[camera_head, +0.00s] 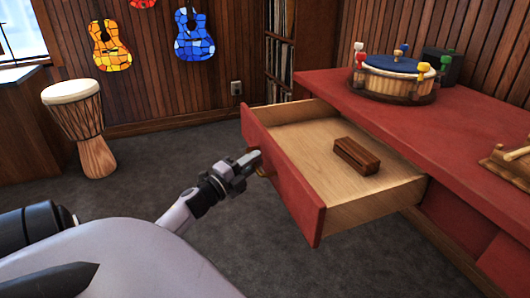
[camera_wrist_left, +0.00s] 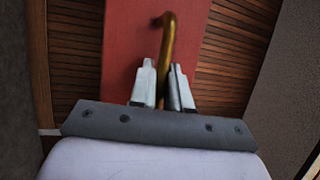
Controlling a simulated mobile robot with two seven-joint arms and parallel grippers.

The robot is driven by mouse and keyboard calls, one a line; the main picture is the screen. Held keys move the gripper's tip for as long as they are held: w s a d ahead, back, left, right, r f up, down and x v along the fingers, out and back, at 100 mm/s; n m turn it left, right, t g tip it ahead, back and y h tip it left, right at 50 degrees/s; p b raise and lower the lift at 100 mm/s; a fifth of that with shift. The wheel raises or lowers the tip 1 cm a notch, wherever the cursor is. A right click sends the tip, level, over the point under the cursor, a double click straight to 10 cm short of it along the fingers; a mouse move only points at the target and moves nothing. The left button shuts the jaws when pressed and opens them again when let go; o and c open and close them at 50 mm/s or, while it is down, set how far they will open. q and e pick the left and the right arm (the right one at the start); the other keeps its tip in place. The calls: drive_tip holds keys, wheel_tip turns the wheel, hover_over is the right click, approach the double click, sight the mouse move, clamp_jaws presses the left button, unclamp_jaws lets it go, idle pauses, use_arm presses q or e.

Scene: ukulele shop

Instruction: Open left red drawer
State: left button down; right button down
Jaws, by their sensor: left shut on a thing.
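The left red drawer (camera_head: 283,179) stands well out from the red cabinet (camera_head: 450,128), so its pale wooden inside shows in the head view. A brown wooden block (camera_head: 356,156) with a slot lies in it. My left gripper (camera_head: 257,163) is at the drawer's front face. In the left wrist view, my left gripper's fingers (camera_wrist_left: 163,88) are shut on the curved brass handle (camera_wrist_left: 168,38), which stands out from the red drawer front (camera_wrist_left: 125,50). The head view shows only a little of the handle. My right gripper is not in view.
A drum-like piece with coloured pegs (camera_head: 392,75) sits on the cabinet top. Another red drawer front (camera_head: 458,222) is closed at the right. A djembe (camera_head: 78,120) stands at the left on open grey carpet (camera_head: 180,150). Colourful ukuleles (camera_head: 194,38) hang on the wall.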

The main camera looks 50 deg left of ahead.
use_arm(q)
drive_tip(key=shift+s+a, duration=0.2)
drive_tip(key=shift+s, duration=0.35)
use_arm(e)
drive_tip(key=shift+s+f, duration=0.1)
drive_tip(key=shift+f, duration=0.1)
use_arm(q)
drive_tip(key=c, duration=1.2)
unclamp_jaws()
drive_tip(key=shift+o, duration=0.2)
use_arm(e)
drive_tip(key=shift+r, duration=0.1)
use_arm(q)
drive_tip(key=s+f+p, duration=0.1)
drive_tip(key=s, duration=0.6)
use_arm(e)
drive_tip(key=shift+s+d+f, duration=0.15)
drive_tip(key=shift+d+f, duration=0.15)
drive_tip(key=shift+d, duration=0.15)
use_arm(q)
drive_tip(key=shift+f, duration=0.1)
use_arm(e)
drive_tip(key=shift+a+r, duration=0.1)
